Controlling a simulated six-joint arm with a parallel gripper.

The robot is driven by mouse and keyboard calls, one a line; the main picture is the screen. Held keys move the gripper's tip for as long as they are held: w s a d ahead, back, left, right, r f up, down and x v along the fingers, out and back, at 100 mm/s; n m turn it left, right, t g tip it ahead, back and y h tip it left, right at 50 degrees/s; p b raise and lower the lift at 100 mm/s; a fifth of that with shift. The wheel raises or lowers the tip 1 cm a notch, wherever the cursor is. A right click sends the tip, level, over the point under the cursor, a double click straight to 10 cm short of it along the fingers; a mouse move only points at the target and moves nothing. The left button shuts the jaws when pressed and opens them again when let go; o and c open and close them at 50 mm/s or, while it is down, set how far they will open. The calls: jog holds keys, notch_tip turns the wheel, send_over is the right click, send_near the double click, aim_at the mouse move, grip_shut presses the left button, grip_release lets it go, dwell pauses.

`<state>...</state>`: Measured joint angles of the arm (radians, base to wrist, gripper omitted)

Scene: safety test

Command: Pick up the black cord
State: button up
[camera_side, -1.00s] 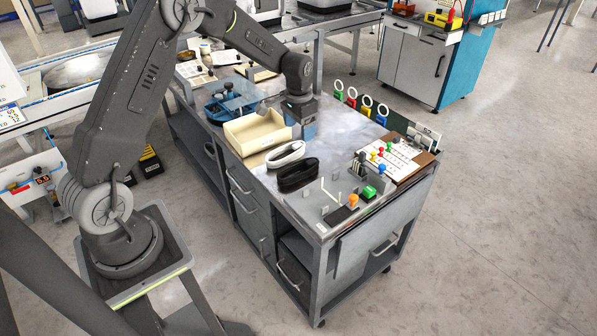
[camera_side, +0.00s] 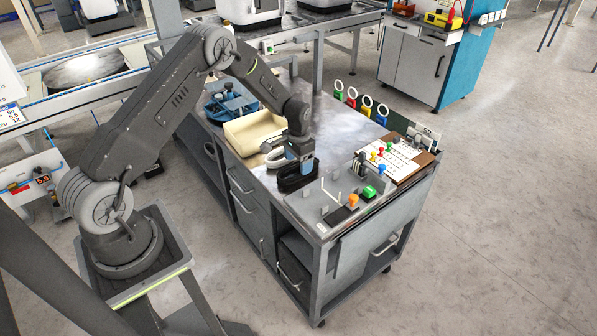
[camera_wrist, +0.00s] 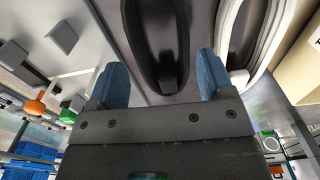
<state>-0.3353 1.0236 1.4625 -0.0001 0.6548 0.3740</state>
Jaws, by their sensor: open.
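The black cord (camera_side: 289,183) is a coiled loop lying on the grey bench top. In the wrist view the black cord (camera_wrist: 158,50) lies between and ahead of my two blue fingertips. My gripper (camera_side: 301,163) is low over the cord and hides part of it in the side view. My gripper (camera_wrist: 164,82) is open, with a finger on either side of the cord's near end and nothing held. I cannot tell whether the fingertips touch the bench.
A white cord (camera_wrist: 247,40) lies close beside the black one. A cream bin (camera_side: 254,132) stands behind it. A fixture panel with small posts, an orange knob (camera_side: 353,199) and a green knob (camera_side: 369,191) is to the right. Bare bench lies behind.

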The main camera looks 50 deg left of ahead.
aim_at(298, 167)
jog(key=shift+w+a+f, duration=0.1)
jog(key=shift+f, duration=1.7)
jog(key=c, duration=0.8)
jog(key=shift+o, duration=0.2)
